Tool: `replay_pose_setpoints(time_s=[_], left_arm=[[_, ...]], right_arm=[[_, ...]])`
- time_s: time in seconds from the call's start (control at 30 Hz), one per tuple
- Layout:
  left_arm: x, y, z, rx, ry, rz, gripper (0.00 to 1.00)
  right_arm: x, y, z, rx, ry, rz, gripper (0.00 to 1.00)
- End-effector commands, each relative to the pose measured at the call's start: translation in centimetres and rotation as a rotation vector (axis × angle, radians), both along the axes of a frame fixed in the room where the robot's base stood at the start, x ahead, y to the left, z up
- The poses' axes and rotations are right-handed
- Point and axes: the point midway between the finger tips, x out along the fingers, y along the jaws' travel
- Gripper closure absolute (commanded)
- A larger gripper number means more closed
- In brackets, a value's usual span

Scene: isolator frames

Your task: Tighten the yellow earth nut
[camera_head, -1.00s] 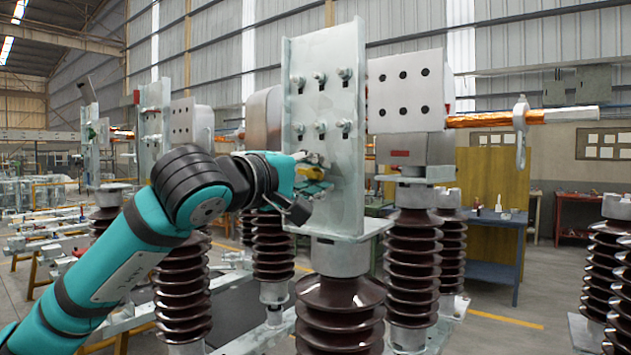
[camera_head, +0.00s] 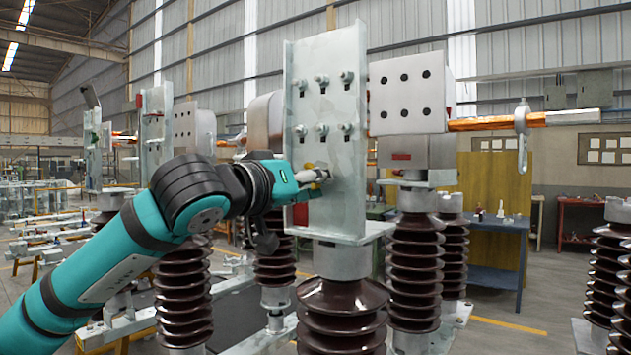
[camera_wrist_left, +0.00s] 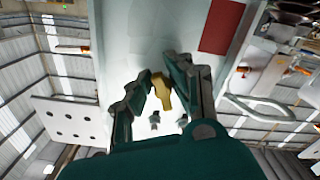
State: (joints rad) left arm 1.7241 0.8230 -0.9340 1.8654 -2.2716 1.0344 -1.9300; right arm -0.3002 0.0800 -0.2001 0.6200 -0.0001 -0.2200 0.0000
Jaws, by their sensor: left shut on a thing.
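The yellow earth nut (camera_wrist_left: 162,92) shows in the left wrist view, between the fingers of my left gripper (camera_wrist_left: 159,90) and in front of the pale metal plate (camera_wrist_left: 150,40). My left gripper (camera_head: 318,176) is shut on it. In the head view the gripper reaches the lower left face of the upright plate (camera_head: 345,205), below the bolt rows. The fingers mostly hide the nut there. How far the nut sits on its thread cannot be seen. My right gripper is in neither view.
Several bolts (camera_head: 322,130) stick out of the plate above the gripper. The plate stands on a brown ribbed insulator (camera_head: 340,305). A grey block with holes (camera_head: 408,92) and a copper-coloured bar (camera_head: 490,123) are to the right. A red patch (camera_wrist_left: 221,27) marks the plate.

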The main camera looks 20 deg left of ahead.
Motion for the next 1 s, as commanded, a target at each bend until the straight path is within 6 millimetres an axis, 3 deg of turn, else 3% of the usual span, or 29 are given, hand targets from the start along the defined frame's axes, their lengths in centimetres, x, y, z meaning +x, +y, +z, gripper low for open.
replay_pose_setpoints(time_s=[0.4,1.0], left_arm=[[0.12,0.08,-0.48,0.234,-0.075,-0.003,1.00],[0.16,0.11,-0.62,0.289,-0.093,-0.005,1.00]], right_arm=[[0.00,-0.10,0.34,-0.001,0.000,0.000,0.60],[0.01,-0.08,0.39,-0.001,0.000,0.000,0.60]])
